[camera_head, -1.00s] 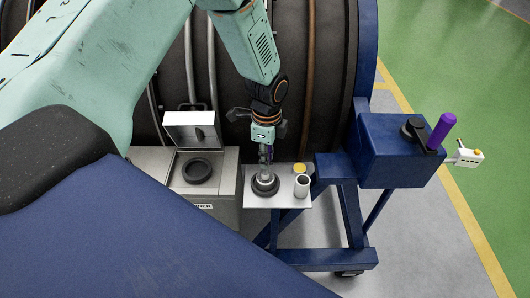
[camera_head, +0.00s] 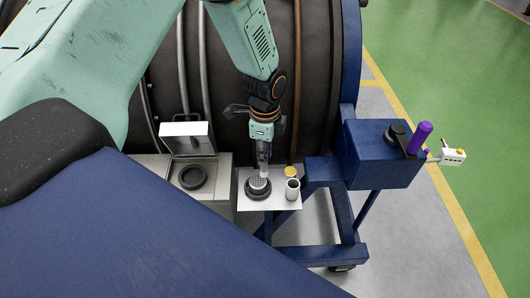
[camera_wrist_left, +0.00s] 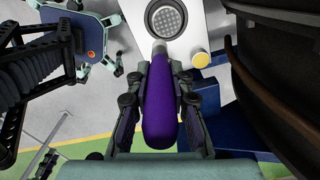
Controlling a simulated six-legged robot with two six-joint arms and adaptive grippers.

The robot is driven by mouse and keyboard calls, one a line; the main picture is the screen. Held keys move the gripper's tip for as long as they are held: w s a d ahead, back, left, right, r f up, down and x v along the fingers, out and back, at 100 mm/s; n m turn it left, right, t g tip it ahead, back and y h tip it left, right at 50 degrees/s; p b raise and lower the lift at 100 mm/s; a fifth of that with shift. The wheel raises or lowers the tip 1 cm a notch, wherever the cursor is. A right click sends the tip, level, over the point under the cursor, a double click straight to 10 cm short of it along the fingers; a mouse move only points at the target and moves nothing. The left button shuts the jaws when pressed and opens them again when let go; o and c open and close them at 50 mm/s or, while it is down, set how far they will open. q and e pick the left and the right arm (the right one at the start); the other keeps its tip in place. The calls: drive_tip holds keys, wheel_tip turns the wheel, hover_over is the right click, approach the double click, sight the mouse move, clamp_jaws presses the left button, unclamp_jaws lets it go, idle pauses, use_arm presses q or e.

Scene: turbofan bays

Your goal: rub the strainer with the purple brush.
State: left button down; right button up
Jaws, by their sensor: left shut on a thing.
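My left gripper (camera_head: 263,150) points down over the small light shelf, and in the left wrist view its fingers (camera_wrist_left: 158,95) are closed around a purple brush (camera_wrist_left: 160,115). In the head view the brush (camera_head: 264,168) shows only in part below the gripper, its pale lower end at the strainer's far right side. The strainer (camera_head: 257,184) is a round grey mesh in a dark ring on the shelf (camera_head: 282,203). It also shows in the left wrist view (camera_wrist_left: 168,17), just beyond the brush's tip. I cannot tell whether they touch. My right gripper is not in view.
A grey box with an open lid (camera_head: 185,130) stands left. The large dark engine casing (camera_head: 315,80) is close behind.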

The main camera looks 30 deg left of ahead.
use_arm(q)
wheel_tip(320, 180, up, 2)
drive_tip(key=shift+d+r+p, duration=0.1)
drive_tip(key=shift+d+p, duration=0.05)
drive_tip(key=shift+p, duration=0.45)
drive_tip(key=shift+r, duration=0.15)
drive_tip(key=shift+s+a, duration=0.2)
drive_tip(key=shift+a, duration=0.05)
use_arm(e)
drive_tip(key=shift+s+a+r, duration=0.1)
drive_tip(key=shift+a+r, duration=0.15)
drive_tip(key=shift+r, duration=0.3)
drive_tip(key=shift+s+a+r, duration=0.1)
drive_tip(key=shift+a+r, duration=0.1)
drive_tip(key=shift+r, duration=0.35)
use_arm(q)
drive_tip(key=shift+w, duration=0.1)
drive_tip(key=shift+w+d, duration=0.1)
drive_tip(key=shift+d, duration=0.15)
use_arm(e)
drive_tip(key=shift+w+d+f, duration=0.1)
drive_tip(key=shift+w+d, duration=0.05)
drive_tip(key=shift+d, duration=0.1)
